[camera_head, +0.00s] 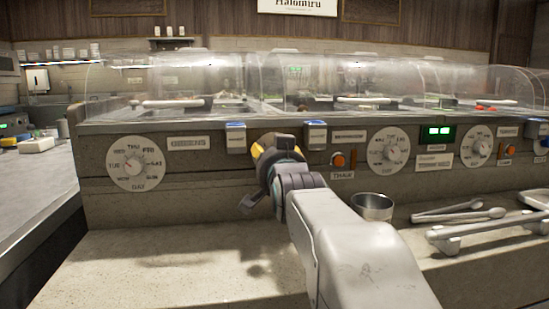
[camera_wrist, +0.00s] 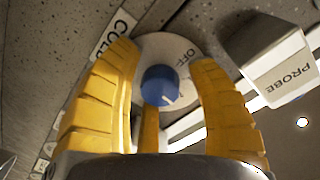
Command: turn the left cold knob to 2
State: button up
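In the wrist view a blue knob (camera_wrist: 160,86) with a pale pointer mark sits on a round white dial (camera_wrist: 158,46). The dial has "OFF" printed right of the knob, and the mark points toward the lower right of the picture. A label beginning "COL" (camera_wrist: 112,34) is beside it. My gripper (camera_wrist: 165,58) has its yellow fingers spread on both sides of the knob with gaps showing, so it is open. In the head view my gripper (camera_head: 259,152) is at the counter's front panel and hides this knob.
White day dials (camera_head: 136,164) are on the panel at left and right. Blue-topped boxes (camera_head: 236,138) flank my gripper; one marked "PROBE" (camera_wrist: 275,75) is close in the wrist view. A metal cup (camera_head: 372,207) and tongs (camera_head: 460,215) are on the ledge, which is clear at left.

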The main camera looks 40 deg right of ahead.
jog(key=shift+o, duration=0.7)
jog(key=shift+s+r, duration=0.1)
jog(key=v, duration=0.7)
jog(key=shift+s, duration=0.2)
jog(key=shift+a, duration=0.1)
